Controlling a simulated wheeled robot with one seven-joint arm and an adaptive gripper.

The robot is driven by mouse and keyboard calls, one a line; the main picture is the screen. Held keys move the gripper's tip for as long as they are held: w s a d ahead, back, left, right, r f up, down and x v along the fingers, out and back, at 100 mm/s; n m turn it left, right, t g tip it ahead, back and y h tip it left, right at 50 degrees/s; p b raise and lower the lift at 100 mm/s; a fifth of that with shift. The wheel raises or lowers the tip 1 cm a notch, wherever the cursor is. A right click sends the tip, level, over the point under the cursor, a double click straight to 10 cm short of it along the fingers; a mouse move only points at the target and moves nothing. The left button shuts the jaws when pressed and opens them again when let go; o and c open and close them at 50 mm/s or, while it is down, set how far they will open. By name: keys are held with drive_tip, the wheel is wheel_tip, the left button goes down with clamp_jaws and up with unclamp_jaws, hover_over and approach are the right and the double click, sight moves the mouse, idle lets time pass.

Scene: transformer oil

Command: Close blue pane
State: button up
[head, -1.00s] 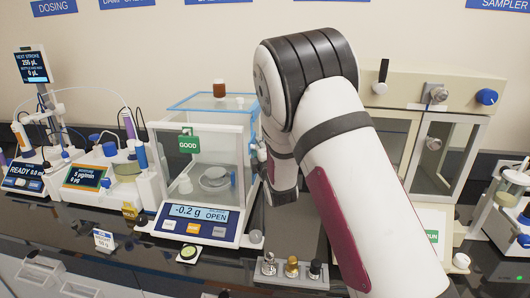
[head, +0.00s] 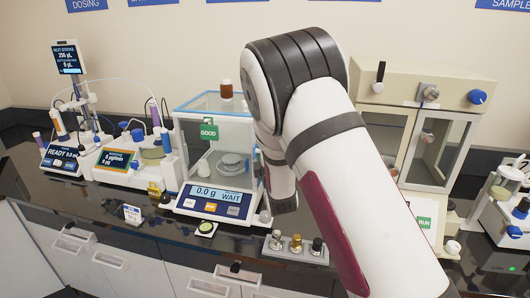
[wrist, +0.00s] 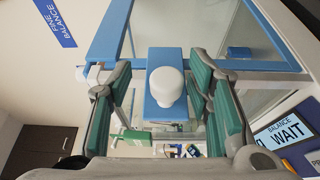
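The balance (head: 212,200) has a glass chamber with blue edging, and its display reads 0.0 g WAIT. A small dish (head: 231,163) sits inside. In the wrist view, a blue handle block (wrist: 165,58) with a white round knob (wrist: 167,87) stands out from the chamber's glass side. My gripper (wrist: 165,95) has its green-padded fingers apart, one on each side of the block. A gap shows at the left finger; the right finger is close to the block, and contact is unclear. In the head view my arm hides the gripper and most of that side.
Dosing equipment (head: 117,160) is to the left. A beige cabinet with glass doors (head: 425,140) stands to the right. A rack of small weights (head: 296,248) lies in front, near the counter edge.

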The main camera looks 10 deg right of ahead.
drive_tip(key=shift+f, duration=0.2)
drive_tip(key=shift+s, duration=0.2)
drive_tip(key=s, duration=1.1)
drive_tip(key=shift+s, duration=0.3)
drive_tip(key=s+d+r+m+g, duration=0.4)
drive_tip(key=s+r+m+g, duration=0.4)
drive_tip(key=m, duration=0.3)
drive_tip(key=s+d+r+m+g, duration=0.1)
drive_tip(key=s+m, duration=0.1)
drive_tip(key=s, duration=0.6)
drive_tip(key=s+r+m+g, duration=0.1)
drive_tip(key=s+m+g, duration=0.1)
drive_tip(key=s, duration=0.6)
drive_tip(key=s+d+r+m+g+b, duration=0.1)
drive_tip(key=s+m, duration=0.2)
drive_tip(key=s, duration=0.6)
drive_tip(key=shift+d+r+g, duration=0.25)
drive_tip(key=shift+d+g, duration=0.05)
drive_tip(key=shift+d, duration=0.05)
